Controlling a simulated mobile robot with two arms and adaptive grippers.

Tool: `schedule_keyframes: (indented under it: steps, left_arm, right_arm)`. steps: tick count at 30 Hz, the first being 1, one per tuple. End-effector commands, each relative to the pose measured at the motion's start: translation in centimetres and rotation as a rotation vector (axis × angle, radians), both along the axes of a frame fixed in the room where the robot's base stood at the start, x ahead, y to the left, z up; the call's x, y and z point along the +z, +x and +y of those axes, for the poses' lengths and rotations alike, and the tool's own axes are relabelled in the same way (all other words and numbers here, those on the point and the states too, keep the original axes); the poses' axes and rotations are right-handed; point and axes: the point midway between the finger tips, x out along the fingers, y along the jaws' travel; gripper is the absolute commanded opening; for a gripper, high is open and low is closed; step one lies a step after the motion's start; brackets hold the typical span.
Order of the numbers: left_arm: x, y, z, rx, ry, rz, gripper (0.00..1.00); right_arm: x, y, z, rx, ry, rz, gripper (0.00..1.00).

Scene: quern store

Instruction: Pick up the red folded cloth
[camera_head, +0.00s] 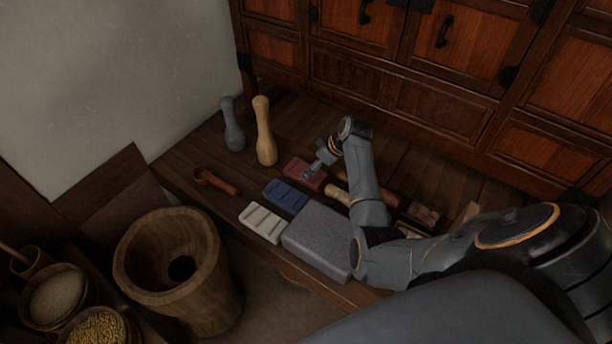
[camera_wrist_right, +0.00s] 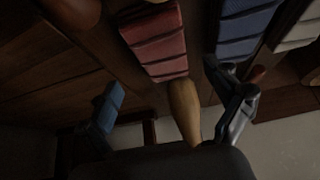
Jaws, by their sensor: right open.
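The red folded cloth (camera_head: 294,170) lies flat on the wooden platform, beside the blue cloth. In the right wrist view the red cloth (camera_wrist_right: 157,42) shows as a ribbed, folded block at the top centre, beyond the fingertips. My right gripper (camera_head: 314,169) is over the cloth's right part in the head view and hides some of it. In the wrist view my right gripper (camera_wrist_right: 172,92) has its fingers wide apart, with no cloth between them. Whether a fingertip touches the cloth cannot be told. My left gripper is not in view.
A blue folded cloth (camera_head: 286,196), a pale folded cloth (camera_head: 262,222) and a grey stone block (camera_head: 318,240) lie nearby. Grey (camera_head: 232,124) and wooden (camera_head: 265,131) pestles stand behind. A red-brown ladle (camera_head: 215,181) lies left. A wooden cabinet (camera_head: 440,95) borders the back.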

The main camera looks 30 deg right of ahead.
Motion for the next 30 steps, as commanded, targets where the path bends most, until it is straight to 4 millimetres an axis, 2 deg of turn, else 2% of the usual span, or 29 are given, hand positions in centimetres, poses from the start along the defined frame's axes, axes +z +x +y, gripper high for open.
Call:
schedule_keyframes:
  steps: [9,15,22,23,30]
  left_arm:
    - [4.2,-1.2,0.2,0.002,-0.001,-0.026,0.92]
    - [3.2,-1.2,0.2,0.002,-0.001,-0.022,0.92]
    - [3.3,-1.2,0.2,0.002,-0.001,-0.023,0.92]
    - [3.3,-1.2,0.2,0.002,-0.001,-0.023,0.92]
    - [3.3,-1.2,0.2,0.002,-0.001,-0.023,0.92]
  right_arm:
    - [-2.9,0.8,1.0,0.001,0.003,0.001,0.91]
    - [-4.6,1.8,1.3,0.0,0.001,0.001,0.91]
    - [-4.5,1.8,1.3,0.0,0.0,0.001,0.91]
    - [-4.5,1.8,1.3,-0.001,0.0,0.001,0.86]
    - [-4.5,1.8,1.3,-0.001,0.0,0.001,0.38]
